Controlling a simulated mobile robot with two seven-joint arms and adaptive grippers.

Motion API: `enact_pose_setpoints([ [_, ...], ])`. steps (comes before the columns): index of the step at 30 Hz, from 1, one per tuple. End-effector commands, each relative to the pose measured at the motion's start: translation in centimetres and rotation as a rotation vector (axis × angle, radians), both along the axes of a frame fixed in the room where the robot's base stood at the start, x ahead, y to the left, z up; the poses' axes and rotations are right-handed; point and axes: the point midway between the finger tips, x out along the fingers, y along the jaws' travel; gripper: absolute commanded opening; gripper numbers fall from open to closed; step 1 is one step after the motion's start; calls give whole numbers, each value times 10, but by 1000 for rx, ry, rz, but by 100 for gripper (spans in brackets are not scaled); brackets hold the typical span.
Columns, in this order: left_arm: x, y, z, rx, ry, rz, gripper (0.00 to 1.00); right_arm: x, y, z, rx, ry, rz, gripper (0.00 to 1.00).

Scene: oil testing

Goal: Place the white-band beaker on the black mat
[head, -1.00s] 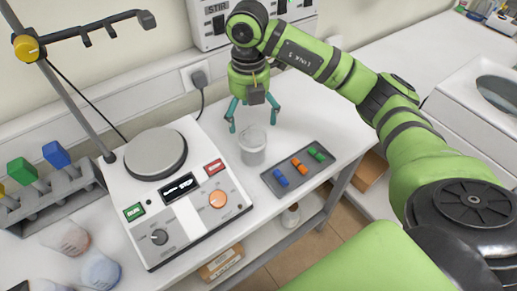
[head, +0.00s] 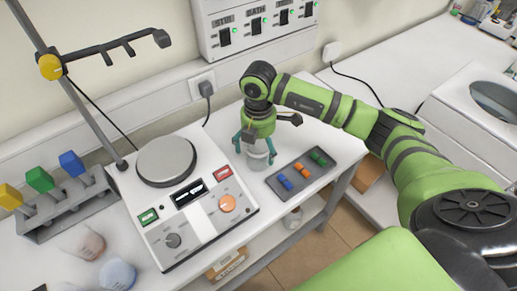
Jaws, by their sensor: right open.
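A clear beaker with a whitish band (head: 258,161) stands upright on the white bench, between the control box and a dark tray. My right gripper (head: 254,149) comes down over it from above. Its teal fingers are open, one on each side of the beaker's upper part, and hide some of it. I cannot tell whether the fingers touch the glass. I cannot make out a black mat in this view. My left gripper is not in view.
The dark tray (head: 290,178) with blue, orange and green pieces lies close right of the beaker. The control box (head: 196,230) with a round grey plate (head: 166,160) is at left. More beakers (head: 117,273) stand at lower left.

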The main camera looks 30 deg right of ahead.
Motion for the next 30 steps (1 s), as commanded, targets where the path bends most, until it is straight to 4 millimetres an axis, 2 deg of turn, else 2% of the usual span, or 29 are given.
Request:
enact_pose_setpoints([
  [6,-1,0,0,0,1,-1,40,0,0,-2,0,-1,1,93],
  [7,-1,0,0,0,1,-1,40,0,0,-2,0,-1,1,89],
  [11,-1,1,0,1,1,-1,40,0,0,-2,0,-1,1,37],
  [12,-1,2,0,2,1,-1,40,0,0,-2,0,-1,1,21],
  [13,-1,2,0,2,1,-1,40,0,0,-2,0,-1,1,14],
  [16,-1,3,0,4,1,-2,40,0,0,-2,0,0,1,13],
  [17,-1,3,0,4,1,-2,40,0,0,-2,0,0,1,9],
  [25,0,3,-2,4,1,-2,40,0,0,0,0,0,1,9],
  [30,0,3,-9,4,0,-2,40,1,0,12,1,-4,1,9],
])
